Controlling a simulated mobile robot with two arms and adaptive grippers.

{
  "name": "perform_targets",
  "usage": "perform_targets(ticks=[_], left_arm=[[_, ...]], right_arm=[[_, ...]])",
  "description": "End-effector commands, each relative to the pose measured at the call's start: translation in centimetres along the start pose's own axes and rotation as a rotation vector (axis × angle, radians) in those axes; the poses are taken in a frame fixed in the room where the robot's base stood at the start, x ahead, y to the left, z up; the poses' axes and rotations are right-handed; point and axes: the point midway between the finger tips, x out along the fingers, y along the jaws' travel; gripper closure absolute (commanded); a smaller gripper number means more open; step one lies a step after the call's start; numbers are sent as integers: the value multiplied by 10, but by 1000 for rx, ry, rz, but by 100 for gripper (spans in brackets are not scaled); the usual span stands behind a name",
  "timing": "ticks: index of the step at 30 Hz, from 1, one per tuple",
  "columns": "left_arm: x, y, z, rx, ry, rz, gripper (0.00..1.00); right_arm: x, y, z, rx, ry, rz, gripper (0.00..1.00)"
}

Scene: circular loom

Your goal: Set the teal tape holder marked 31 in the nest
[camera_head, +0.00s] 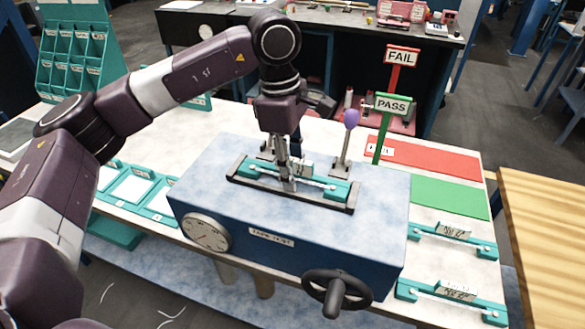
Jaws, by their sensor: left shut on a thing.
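A teal tape holder (327,187) lies in the dark-framed nest (350,208) on top of the blue test machine. A small label shows on it, but I cannot read its number. My left gripper (287,182) reaches down from above and is shut on this holder near its middle. The fingers hide part of the holder, so I cannot tell whether it is fully seated. Two more teal holders, (452,241) and (450,297), lie on the table at the right; their labels are too small to read surely. My right gripper is not in view.
The blue machine has a dial (207,232), a handwheel (336,293) and a purple-knobbed lever (351,119). Red FAIL (402,57) and green PASS (392,104) signs stand by red and green mats. Teal trays (136,189) lie left; a teal rack (77,47) stands at the back left.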

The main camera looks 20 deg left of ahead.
Motion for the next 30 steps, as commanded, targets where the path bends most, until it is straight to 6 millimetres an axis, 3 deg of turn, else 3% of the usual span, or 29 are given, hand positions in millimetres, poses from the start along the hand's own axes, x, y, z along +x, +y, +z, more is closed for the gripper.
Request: perform_targets(ticks=[1, 30], left_arm=[[7, -4, -1, 2, 7, -18, 100], [1, -3, -2, -1, 3, -2, 100]], right_arm=[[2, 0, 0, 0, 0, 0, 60], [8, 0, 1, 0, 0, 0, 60]])
